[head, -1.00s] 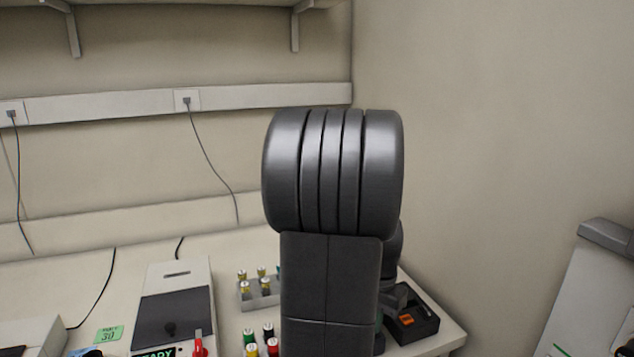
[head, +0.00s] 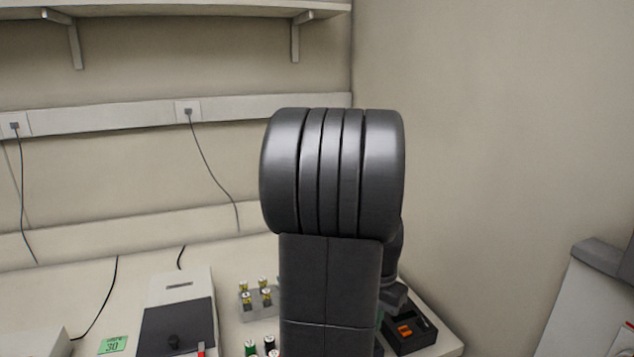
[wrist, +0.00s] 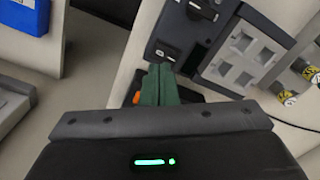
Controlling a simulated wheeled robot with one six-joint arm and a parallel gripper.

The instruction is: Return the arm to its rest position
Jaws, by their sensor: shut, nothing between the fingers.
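My gripper (wrist: 160,84) shows in the wrist view as two green fingers pressed together with nothing between them. It points down over the bench, close to a black tray with an orange piece, which is partly hidden behind the fingers. In the head view my dark arm rises in the middle of the picture and hides part of the bench. The gripper's fingertips cannot be made out there.
In the head view, the black tray (head: 424,340) lies near the bench's right end. A rack with yellow-capped vials (head: 256,309) and a grey device with a dark lid (head: 177,328) stand left of my arm. A shelf (head: 190,12) hangs above.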

